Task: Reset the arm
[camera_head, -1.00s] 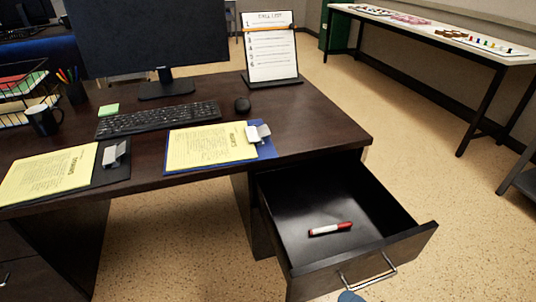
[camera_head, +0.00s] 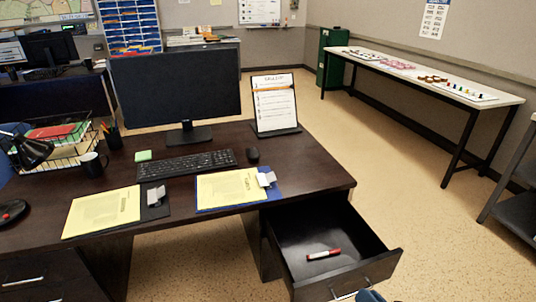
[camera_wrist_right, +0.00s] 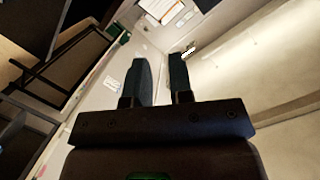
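My right gripper (camera_head: 358,295) shows only as blue finger tips at the bottom edge of the head view, in front of the open drawer (camera_head: 365,273). In the right wrist view its two fingers (camera_wrist_right: 160,78) stand apart with nothing between them. My left gripper is not in view. A red and white marker (camera_head: 323,254) lies in the drawer, apart from the gripper.
The dark desk (camera_head: 300,175) holds a monitor (camera_head: 178,85), keyboard (camera_head: 187,163), mouse (camera_head: 252,155), clipboards with yellow sheets (camera_head: 105,210) and a wire tray (camera_head: 60,150). A long side table (camera_head: 490,101) stands at right. Floor between is clear.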

